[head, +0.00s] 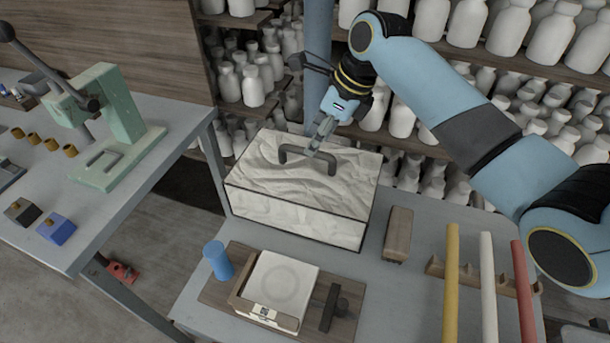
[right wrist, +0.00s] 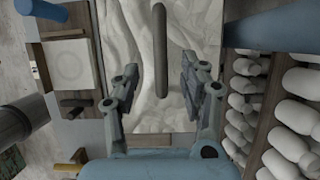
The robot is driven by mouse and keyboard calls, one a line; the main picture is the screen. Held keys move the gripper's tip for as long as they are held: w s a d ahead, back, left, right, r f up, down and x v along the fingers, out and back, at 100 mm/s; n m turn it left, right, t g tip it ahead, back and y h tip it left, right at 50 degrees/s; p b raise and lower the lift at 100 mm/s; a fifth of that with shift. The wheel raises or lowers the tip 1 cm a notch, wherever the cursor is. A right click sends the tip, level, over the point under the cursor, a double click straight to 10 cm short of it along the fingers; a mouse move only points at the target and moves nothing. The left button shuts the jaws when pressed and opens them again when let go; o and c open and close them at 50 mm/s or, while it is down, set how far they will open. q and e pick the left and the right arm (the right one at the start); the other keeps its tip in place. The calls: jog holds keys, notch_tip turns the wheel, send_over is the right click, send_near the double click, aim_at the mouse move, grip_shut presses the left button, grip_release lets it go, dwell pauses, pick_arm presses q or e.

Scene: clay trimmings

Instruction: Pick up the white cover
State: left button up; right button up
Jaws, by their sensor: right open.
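The white cover (head: 290,209) is a box-shaped, marbled white lid with dark edges and a dark bar handle (head: 308,160) on top. It sits on the grey table at the back, against the shelves. My right gripper (head: 318,146) is above the cover, close to the handle. In the right wrist view the right gripper (right wrist: 156,88) is open, with its fingers on either side of the handle (right wrist: 160,50) and the white cover (right wrist: 150,105) below. I cannot tell how high the fingertips are above the handle. My left gripper is not in view.
Bottle shelves (head: 440,60) rise behind. A green press (head: 115,125) stands on the left table.

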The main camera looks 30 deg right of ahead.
aim_at(307, 177)
jog(key=shift+w+a+f, duration=0.1)
jog(key=shift+w+f, duration=0.15)
jog(key=shift+f, duration=0.15)
jog(key=x, duration=0.3)
jog(key=shift+a+f, duration=0.1)
jog(key=shift+f, duration=0.15)
jog(key=shift+w+a+f, duration=0.15)
jog(key=shift+w+f, duration=0.1)
jog(key=shift+f, duration=0.3)
jog(key=shift+s, duration=0.1)
jog(key=c, duration=0.9)
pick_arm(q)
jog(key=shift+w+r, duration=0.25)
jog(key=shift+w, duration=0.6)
pick_arm(e)
grip_shut()
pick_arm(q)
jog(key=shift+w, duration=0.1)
